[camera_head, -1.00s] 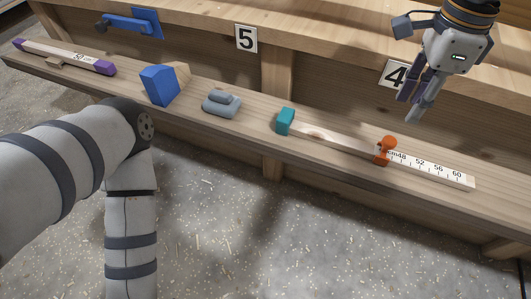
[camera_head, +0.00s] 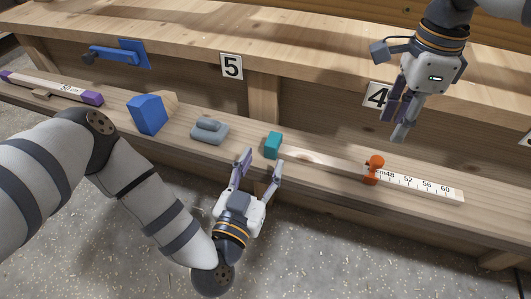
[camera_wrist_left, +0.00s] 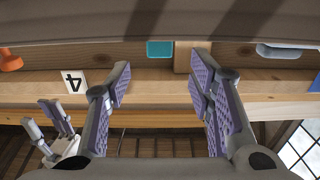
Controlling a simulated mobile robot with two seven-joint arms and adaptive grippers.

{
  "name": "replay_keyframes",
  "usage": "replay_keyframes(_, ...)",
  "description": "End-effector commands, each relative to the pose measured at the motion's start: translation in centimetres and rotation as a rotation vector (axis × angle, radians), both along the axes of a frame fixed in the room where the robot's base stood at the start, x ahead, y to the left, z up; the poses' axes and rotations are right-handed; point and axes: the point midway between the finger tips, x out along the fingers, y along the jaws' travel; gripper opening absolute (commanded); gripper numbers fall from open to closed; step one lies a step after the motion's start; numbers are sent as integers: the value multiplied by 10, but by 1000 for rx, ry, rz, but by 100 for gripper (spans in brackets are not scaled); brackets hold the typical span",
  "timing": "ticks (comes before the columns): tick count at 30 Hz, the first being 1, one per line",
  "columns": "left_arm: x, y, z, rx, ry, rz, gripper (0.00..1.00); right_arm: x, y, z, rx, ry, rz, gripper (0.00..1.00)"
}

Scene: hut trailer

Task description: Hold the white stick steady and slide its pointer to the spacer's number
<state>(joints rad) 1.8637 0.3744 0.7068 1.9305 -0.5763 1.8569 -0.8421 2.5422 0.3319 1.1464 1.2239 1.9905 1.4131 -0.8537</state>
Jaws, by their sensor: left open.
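A blue block (camera_head: 147,114) and a grey-blue rounded piece (camera_head: 209,131) sit on the ledge left of the teal block. A blue handle (camera_head: 118,54) is on the bench front. Number plates 5 (camera_head: 231,66) and 4 (camera_head: 378,96) are behind the ledge.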

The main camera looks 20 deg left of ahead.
Motion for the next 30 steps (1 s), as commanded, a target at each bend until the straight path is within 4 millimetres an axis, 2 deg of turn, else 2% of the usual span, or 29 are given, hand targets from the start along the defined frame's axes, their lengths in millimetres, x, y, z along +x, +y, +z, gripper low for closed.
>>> replay_keyframes(3, 29, -1, 0, 1, -2, 2, 48, 0, 0, 0, 0, 0, 0, 33)
replay_keyframes(9, 60, -4, -1, 1, 1, 0, 48, 0, 0, 0, 0, 0, 0, 33)
replay_keyframes(13, 67, -5, -1, 0, 2, -1, 48, 0, 0, 0, 0, 0, 0, 33)
replay_keyframes(20, 67, -5, -1, 0, 3, -2, 48, 0, 0, 0, 0, 0, 0, 33)
replay_keyframes(26, 67, -5, -1, 0, 4, -2, 3, 0, 0, 0, 0, 0, 0, 33)
replay_keyframes(27, 67, -5, -1, 0, 4, -2, 0, 0, 0, 0, 0, 0, 0, 33)
replay_keyframes(29, 67, -5, -1, 0, 4, -2, 0, 0, 0, 0, 0, 0, 0, 33)
replay_keyframes(30, 67, -5, -1, 0, 4, -2, 0, 0, 0, 0, 0, 0, 0, 42)
